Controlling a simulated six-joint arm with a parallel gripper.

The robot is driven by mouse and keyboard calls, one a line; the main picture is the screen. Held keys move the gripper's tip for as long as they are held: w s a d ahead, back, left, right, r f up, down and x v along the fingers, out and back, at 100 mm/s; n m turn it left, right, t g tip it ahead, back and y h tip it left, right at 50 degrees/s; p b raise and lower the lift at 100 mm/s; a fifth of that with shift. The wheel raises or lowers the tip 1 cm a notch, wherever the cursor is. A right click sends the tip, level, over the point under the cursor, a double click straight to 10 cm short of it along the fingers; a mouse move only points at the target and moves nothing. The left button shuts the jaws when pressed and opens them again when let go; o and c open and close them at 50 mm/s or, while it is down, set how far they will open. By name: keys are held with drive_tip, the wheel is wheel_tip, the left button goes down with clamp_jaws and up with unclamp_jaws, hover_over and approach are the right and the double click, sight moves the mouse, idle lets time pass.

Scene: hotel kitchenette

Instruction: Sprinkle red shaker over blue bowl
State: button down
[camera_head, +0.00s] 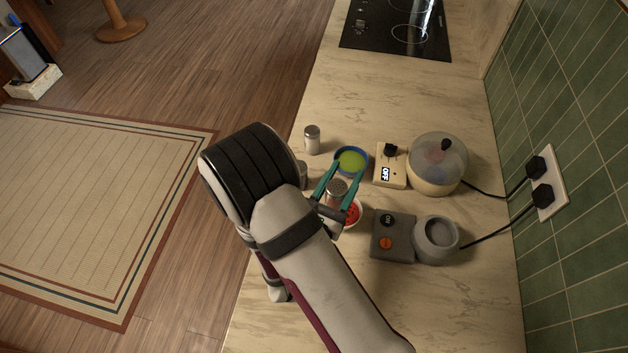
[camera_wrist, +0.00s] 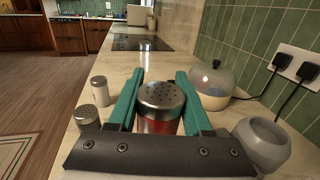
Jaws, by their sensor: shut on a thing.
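The red shaker (camera_wrist: 158,126) has a perforated metal lid and a red body. It is upright between the two teal fingers of my gripper (camera_wrist: 160,76), which is shut on it. In the head view the lid of the red shaker (camera_head: 337,187) shows between the fingers of my gripper (camera_head: 347,172). The blue bowl (camera_head: 337,154) holds something green and stands just beyond the fingertips in the head view. The shaker is on the near side of the bowl, not over it. The bowl cannot be made out in the wrist view.
A metal-topped shaker (camera_head: 312,139) stands left of the blue bowl; a second (camera_wrist: 86,118) is nearer. A white bowl (camera_head: 357,224) with red contents sits beside my gripper. A domed cooker (camera_head: 437,170), switch boxes and a grey device (camera_head: 436,240) are right. Counter toward the cooktop is clear.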

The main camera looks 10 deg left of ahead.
drive_tip(key=shift+d+r, duration=0.45)
drive_tip(key=shift+d, duration=0.3)
drive_tip(key=shift+a+f, duration=2.7)
drive_tip(key=shift+a, duration=0.25)
drive_tip(key=shift+a+f, duration=2.65)
drive_tip(key=shift+a, duration=0.25)
drive_tip(key=shift+f, duration=0.1)
drive_tip(key=shift+c, duration=1.6)
unclamp_jaws()
drive_tip(key=shift+f, duration=0.1)
